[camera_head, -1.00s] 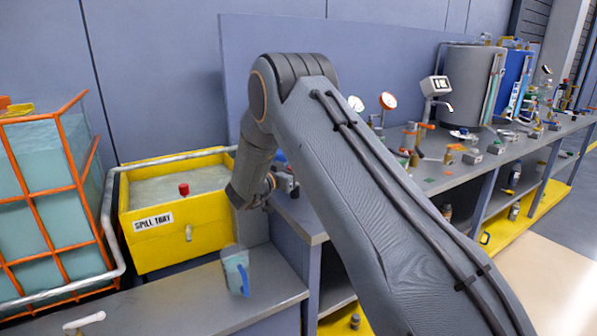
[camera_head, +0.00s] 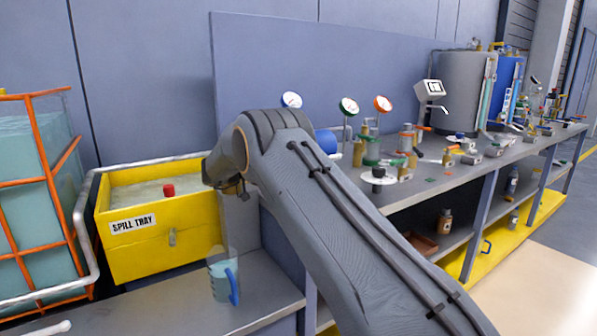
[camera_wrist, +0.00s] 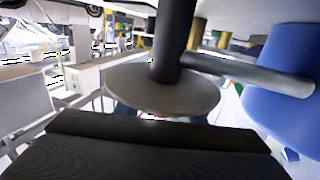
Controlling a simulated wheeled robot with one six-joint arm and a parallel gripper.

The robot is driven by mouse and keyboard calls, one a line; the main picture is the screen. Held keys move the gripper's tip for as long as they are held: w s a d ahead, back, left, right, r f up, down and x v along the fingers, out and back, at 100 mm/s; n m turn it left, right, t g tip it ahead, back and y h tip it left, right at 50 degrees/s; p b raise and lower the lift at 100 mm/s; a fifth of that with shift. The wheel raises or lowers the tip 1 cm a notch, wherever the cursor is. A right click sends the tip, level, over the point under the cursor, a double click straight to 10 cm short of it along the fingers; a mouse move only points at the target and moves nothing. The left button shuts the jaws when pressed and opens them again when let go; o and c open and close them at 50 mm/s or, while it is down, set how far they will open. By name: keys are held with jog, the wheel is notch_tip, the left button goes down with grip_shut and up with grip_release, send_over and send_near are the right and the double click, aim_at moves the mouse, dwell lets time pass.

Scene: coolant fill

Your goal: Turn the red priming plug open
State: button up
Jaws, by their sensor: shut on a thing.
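In the wrist view, the dark body of my gripper (camera_wrist: 155,118) fills the bottom. The tips are mostly hidden behind its edge. A small trace of red shows between them, under a round grey disc (camera_wrist: 125,90) with a dark upright post. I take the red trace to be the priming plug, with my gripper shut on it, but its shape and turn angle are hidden. In the head view my forearm covers the gripper and the plug.
A blue cylinder (camera_wrist: 285,85) with a grey rod is close at right in the wrist view. The yellow spill tray (camera_head: 165,250), with a red cap (camera_head: 168,190), stands left of my arm. A jug (camera_head: 222,280) stands before it. Gauges (camera_head: 348,105) rise behind my arm.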

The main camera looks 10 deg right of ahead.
jog(key=shift+s+d+r, duration=0.1)
dwell(0.3)
jog(key=o, duration=1)
jog(key=shift+d, duration=0.15)
jog(key=shift+o, duration=0.2)
jog(key=shift+a, duration=0.2)
notch_tip(320, 180, up, 10)
